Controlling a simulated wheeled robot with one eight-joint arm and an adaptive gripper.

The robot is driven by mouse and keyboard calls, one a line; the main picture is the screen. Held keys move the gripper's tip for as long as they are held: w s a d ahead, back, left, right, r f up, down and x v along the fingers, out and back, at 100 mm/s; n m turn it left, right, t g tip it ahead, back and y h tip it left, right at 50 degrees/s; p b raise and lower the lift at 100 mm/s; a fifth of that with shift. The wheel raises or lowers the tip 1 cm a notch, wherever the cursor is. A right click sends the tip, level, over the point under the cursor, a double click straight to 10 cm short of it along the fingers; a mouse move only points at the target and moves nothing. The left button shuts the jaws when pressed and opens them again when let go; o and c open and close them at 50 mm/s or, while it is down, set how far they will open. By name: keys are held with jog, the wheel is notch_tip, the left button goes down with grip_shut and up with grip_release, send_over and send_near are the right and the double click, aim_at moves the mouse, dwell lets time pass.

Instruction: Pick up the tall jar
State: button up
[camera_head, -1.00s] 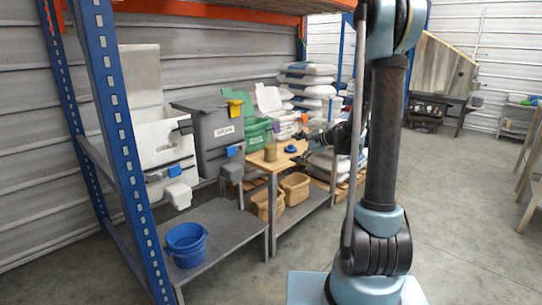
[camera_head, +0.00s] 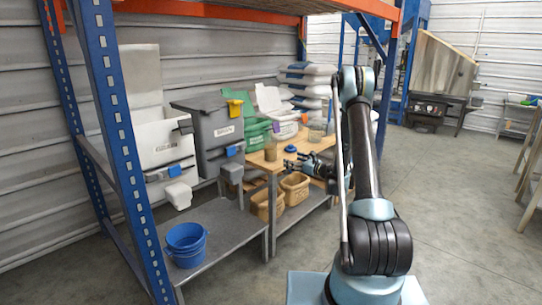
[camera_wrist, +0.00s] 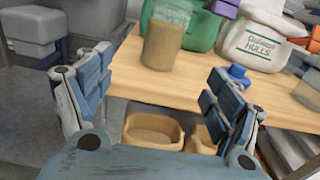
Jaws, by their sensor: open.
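A tall clear jar with brown fill (camera_wrist: 164,40) stands upright near the edge of the wooden worktop (camera_wrist: 190,82). In the head view the jar (camera_head: 270,152) is at the worktop's left end. My gripper (camera_head: 289,162) is to the right of the jar and apart from it. In the wrist view my gripper (camera_wrist: 160,68) has its two blue-padded fingers spread wide, with nothing between them. The jar appears beyond the fingertips, in the gap between them.
A blue knobbed object (camera_wrist: 238,74) sits right of the jar on the worktop. A green bag (camera_wrist: 205,28) and a white hulls sack (camera_wrist: 256,38) stand behind. Tan bins (camera_head: 294,188) are below. A blue rack post (camera_head: 118,120) rises at left.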

aim_at(275, 154)
jog(key=x, duration=1.2)
jog(key=shift+d+f, duration=0.1)
jog(key=shift+f, duration=0.1)
jog(key=shift+r+x, duration=0.15)
jog(key=shift+x, duration=1.25)
jog(key=shift+r+x, duration=0.15)
jog(key=shift+x, duration=1.25)
jog(key=shift+w+d, duration=0.15)
jog(key=c, duration=1.4)
jog(key=shift+r, duration=0.1)
notch_tip(275, 154, up, 10)
jog(key=shift+f, duration=0.1)
